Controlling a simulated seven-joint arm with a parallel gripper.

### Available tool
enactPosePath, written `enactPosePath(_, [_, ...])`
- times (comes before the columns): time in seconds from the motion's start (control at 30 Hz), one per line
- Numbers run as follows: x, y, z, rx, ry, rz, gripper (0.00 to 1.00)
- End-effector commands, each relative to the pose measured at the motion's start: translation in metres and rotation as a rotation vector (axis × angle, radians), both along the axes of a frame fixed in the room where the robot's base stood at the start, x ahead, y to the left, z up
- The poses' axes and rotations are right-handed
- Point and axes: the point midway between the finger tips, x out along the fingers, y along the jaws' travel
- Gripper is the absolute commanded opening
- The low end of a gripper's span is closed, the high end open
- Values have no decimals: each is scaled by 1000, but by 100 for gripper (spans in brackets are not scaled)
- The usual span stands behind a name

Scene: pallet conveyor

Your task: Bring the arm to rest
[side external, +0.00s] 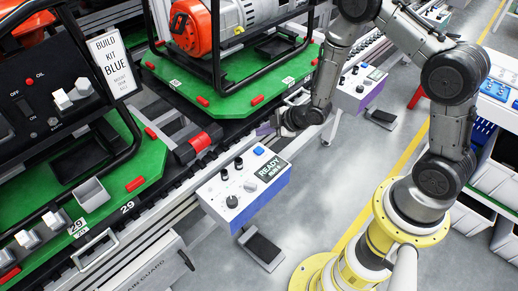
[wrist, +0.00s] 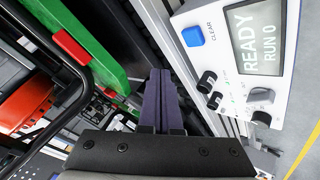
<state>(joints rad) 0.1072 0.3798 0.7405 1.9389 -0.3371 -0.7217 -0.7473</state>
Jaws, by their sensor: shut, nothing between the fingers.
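My gripper (side external: 266,130) hangs beside the conveyor's near rail in the side view, above and behind the white-and-purple control box (side external: 243,187). Its purple fingers (wrist: 162,90) are together and empty in the wrist view, pointing down toward the rail gap. The box's screen reads READY, and in the wrist view (wrist: 245,55) it reads READY RUN 0. The fingers appear apart from the box and from the green pallet (wrist: 85,40).
Green pallets (side external: 228,85) carry framed machines on the conveyor, one with an orange-red motor (side external: 190,27). A second control box (side external: 360,87) stands farther back. Grey floor (side external: 330,185) lies open between conveyor and my base.

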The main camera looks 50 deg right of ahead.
Motion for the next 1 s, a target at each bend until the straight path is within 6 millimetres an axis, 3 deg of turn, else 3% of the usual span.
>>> enactPosePath(0.07, [2, 1, 4, -1, -8, 3, 0])
enactPosePath(0.17, [14, 3, 27, -6, -60, 9, 0])
enactPosePath(0.27, [33, 5, 75, -15, -159, 16, 0])
enactPosePath(0.33, [43, 6, 122, -24, -237, 14, 0])
enactPosePath(0.47, [40, 4, 211, -30, -327, -28, 0])
enactPosePath(0.6, [10, 0, 285, 8, -349, -115, 0])
enactPosePath(0.73, [-38, -4, 335, 78, -329, -219, 0])
enactPosePath(0.87, [-101, -7, 361, 180, -262, -342, 0])
enactPosePath(1.0, [-173, -8, 357, 303, -131, -482, 0])
